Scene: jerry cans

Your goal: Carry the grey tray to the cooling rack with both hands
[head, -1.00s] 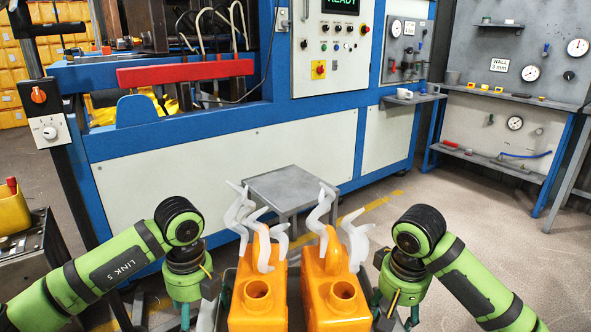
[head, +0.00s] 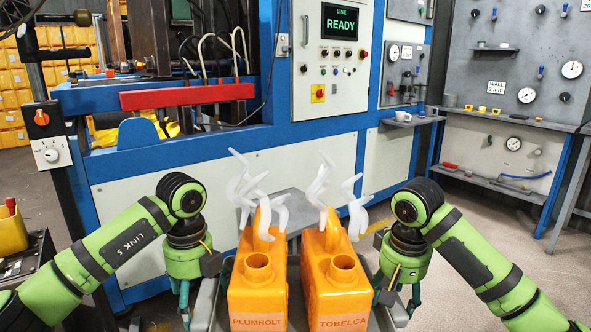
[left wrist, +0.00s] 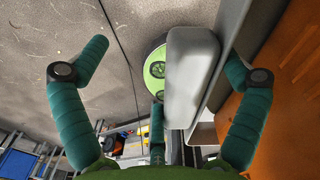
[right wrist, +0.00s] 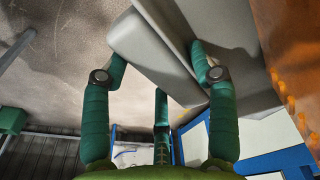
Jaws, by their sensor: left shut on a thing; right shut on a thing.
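The grey tray (head: 206,304) is in front of me in the head view, bearing two orange jerry cans, one labelled PLUMHOLT (head: 258,300) and one labelled TOBELCA (head: 342,300). White wavy shapes rise around both cans. My left gripper (head: 196,296) is at the tray's left side, shut on it; the grey handle (left wrist: 190,75) shows between its fingers in the left wrist view. My right gripper (head: 397,300) is shut on the right side, with grey tray parts (right wrist: 160,45) between its fingers. A low grey stand (head: 291,211) lies beyond, partly hidden by the cans; I cannot tell whether it is the cooling rack.
A blue and white machine (head: 220,175) with a READY display (head: 342,22) spans the back. A bench with gauges (head: 505,115) stands at the right. A yellow can (head: 12,230) is at the left edge. Open floor (head: 480,215) lies to the right.

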